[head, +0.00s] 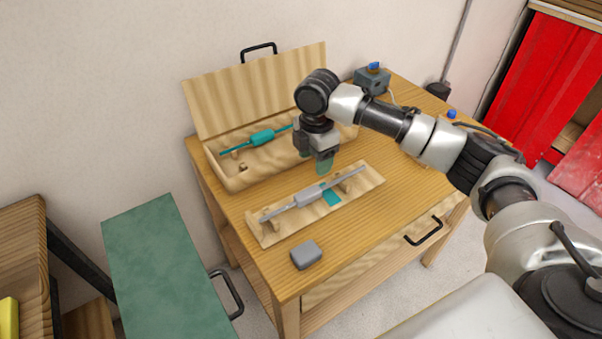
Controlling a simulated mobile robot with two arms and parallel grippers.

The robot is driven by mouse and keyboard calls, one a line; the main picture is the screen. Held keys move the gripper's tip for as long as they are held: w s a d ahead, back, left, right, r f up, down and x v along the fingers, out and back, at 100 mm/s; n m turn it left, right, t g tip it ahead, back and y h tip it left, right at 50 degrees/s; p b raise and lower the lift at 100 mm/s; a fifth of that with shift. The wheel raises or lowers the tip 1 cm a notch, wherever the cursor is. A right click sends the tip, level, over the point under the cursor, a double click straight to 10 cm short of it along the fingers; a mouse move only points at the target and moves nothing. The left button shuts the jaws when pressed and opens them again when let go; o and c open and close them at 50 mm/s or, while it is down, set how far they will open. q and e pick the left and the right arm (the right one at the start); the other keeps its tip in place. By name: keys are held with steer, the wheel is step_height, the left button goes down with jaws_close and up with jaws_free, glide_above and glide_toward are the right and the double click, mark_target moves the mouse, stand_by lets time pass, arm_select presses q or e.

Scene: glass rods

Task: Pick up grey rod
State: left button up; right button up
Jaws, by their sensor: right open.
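The grey rod (311,194) has a thicker middle and rests across the supports of a low wooden rack (277,227) on the table. My right gripper (324,168) points down just above and behind the rod's right half, with greenish fingertips. It is open and holds nothing. Whether the fingertips touch the rod cannot be told from this angle. My left gripper is not in view.
A teal rod (262,138) lies in an open wooden box (238,182) behind the rack. A teal patch (332,198) shows on the rack. A grey block (306,254) sits at the table's front. A grey device (372,80) stands at the back. A green-topped cabinet (150,260) is at left.

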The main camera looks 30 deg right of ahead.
mark_target(317, 188)
steer(key=shift+w+d+f, duration=0.1)
steer(key=shift+d+f, duration=0.15)
steer(key=shift+d, duration=0.05)
steer(key=f, duration=0.1)
steer(key=s+f, duration=0.1)
steer(key=f, duration=0.1)
steer(key=shift+s, duration=0.1)
steer(key=shift+f+p, duration=0.3)
steer(key=shift+f, duration=0.1)
steer(key=shift+w+a+f, duration=0.1)
steer(key=shift+w+f, duration=0.1)
steer(key=shift+f, duration=0.15)
steer(key=f, duration=0.2)
steer(key=f+p, duration=0.1)
steer(key=shift+s+f, duration=0.25)
steer(key=shift+s, duration=0.05)
steer(key=shift+f, duration=0.55)
steer(key=shift+w, duration=0.1)
steer(key=c, duration=1)
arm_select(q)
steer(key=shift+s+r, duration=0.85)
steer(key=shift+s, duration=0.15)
